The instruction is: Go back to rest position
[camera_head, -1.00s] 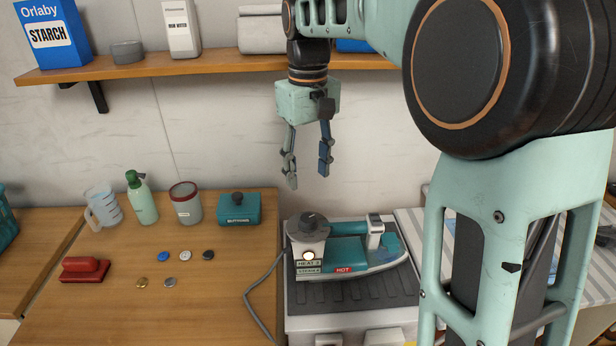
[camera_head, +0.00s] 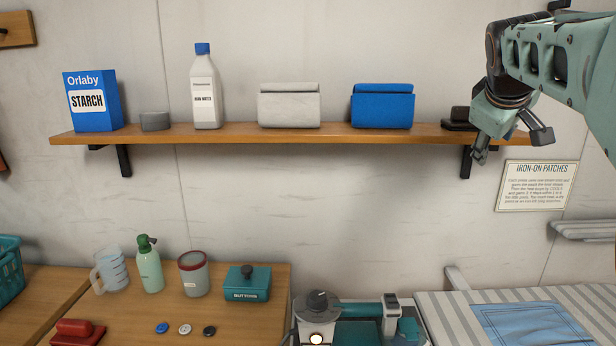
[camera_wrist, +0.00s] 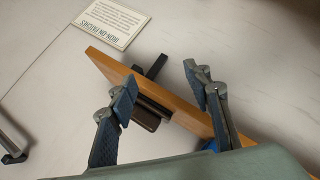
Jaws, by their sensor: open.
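My gripper (camera_head: 512,148) is raised at the upper right in the head view, in front of the right end of the wooden shelf. It is open and nothing is between its fingers. In the wrist view, the two fingers (camera_wrist: 165,112) stand apart, with the shelf end (camera_wrist: 110,65) and a dark object (camera_wrist: 146,115) behind them. My arm reaches in from the right edge of the head view.
The shelf (camera_head: 240,134) holds a starch box (camera_head: 92,102), a white bottle (camera_head: 205,95), a white case (camera_head: 289,106) and a blue case (camera_head: 382,106). A patches sign (camera_head: 537,186) hangs right. The wall's middle is clear.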

